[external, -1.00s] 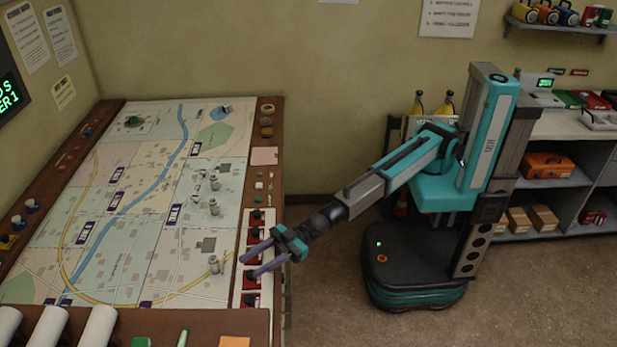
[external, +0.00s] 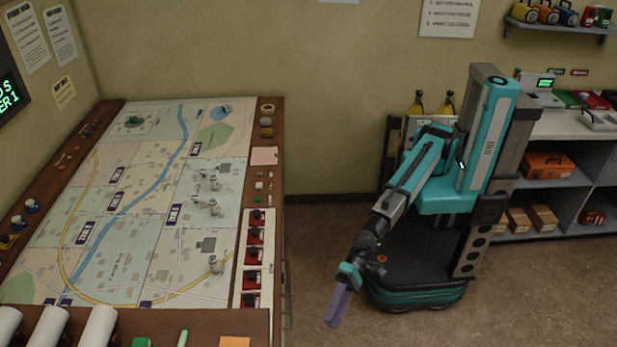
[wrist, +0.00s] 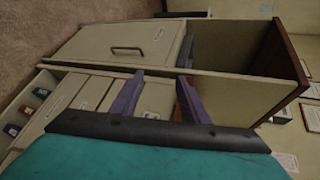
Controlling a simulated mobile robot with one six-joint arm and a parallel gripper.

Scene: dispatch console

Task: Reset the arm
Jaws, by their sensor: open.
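My gripper (external: 338,300) is in the external view, to the right of the map table and clear of it, over the open floor. Its purple fingers point downward and nothing shows between them. In the wrist view my gripper (wrist: 160,100) has its two purple fingers apart and empty.
A grey shelf unit (external: 565,190) with boxes stands at the right. Bare floor (external: 400,330) lies between the table and the shelves. The wrist view shows a cabinet (wrist: 120,45) with drawers, turned sideways.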

